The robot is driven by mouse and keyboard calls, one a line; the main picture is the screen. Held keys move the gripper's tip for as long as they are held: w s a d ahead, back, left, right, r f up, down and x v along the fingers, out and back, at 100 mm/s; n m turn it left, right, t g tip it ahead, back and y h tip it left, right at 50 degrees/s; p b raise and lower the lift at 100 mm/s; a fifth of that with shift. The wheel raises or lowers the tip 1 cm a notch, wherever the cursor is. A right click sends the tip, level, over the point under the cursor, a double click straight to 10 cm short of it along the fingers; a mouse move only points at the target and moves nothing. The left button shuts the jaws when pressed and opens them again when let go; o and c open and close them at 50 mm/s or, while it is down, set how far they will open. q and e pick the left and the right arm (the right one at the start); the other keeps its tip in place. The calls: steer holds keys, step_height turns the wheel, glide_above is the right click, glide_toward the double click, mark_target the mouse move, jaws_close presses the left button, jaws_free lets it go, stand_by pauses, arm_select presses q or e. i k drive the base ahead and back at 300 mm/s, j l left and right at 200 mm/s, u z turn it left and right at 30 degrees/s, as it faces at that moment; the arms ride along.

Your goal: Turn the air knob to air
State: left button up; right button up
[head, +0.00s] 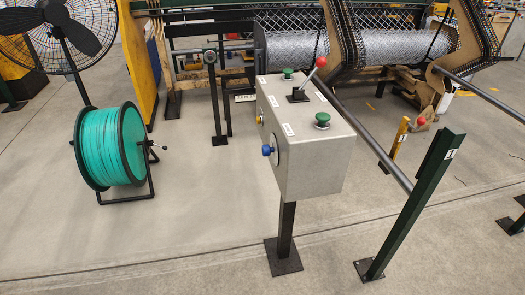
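A grey control box (313,165) stands on a dark post in the middle of the head view. On its left face are a blue knob (267,150) on a pale round plate and a smaller yellow knob (259,119) farther back. I cannot tell which one is the air knob. The small white labels are too small to read, so the knob settings are unclear. The top has a red-balled lever (321,62), a near green button (322,120) and a far green button (287,73). Neither of my grippers is in view.
A green hose reel (110,146) stands on the floor at left, with a black fan (60,35) behind it. A dark green post (415,205) and a long grey bar stand right of the box. Weaving machinery with wire mesh (300,47) is behind.

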mark_target(267, 150)
steer(key=j+z, duration=0.1)
steer(key=z, duration=0.6)
steer(key=i+j+z, duration=0.15)
steer(key=j+z, duration=0.25)
steer(key=j, duration=0.3)
steer(key=j+z, duration=0.35)
steer(key=j, duration=0.35)
steer(key=j+z, duration=0.4)
steer(key=j, duration=0.3)
